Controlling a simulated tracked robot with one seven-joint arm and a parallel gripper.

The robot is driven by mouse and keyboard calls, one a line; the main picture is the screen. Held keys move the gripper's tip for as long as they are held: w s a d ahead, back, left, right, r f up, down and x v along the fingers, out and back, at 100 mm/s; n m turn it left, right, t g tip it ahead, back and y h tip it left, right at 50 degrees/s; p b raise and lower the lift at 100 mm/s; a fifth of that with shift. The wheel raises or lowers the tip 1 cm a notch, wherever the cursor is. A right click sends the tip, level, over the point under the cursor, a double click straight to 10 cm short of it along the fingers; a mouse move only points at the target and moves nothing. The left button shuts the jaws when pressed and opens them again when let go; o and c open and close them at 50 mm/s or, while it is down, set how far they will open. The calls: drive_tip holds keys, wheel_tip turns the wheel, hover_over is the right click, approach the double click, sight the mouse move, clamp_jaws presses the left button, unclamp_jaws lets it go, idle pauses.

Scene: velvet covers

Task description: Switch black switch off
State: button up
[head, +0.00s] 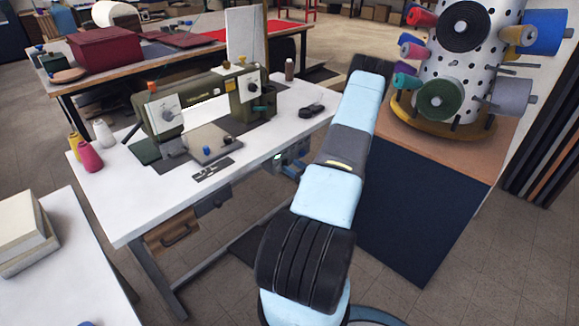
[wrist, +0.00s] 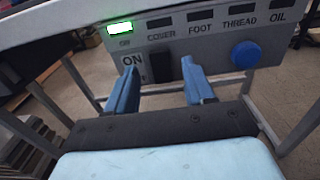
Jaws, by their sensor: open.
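The black switch (wrist: 160,67) is a small dark rocker on the grey control panel (wrist: 206,50) under the sewing table, beside an "ON" label. A green lamp (wrist: 119,28) is lit at the panel's upper left. My gripper (wrist: 158,74) has two blue fingers, open and empty, one on each side of the switch in the wrist view. I cannot tell whether they touch the panel. In the head view the panel (head: 279,157) shows below the table edge, with my gripper (head: 291,168) at it; the switch cannot be made out there.
A blue knob (wrist: 245,54) sits on the panel right of my fingers. The white sewing table (head: 125,205) carries a green sewing machine (head: 205,105) and thread spools. A dark blue cabinet (head: 420,205) with a spool stand (head: 462,70) is at right. Table legs flank the panel.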

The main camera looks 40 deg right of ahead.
drive_tip(key=shift+w, duration=1.05)
drive_tip(key=shift+c, duration=0.3)
clamp_jaws()
drive_tip(key=shift+f, duration=0.1)
drive_tip(key=shift+s+f+t, duration=0.1)
drive_tip(key=shift+f+t, duration=0.2)
drive_tip(key=shift+t, duration=0.9)
drive_tip(key=shift+y, duration=0.3)
drive_tip(key=shift+o, duration=0.3)
unclamp_jaws()
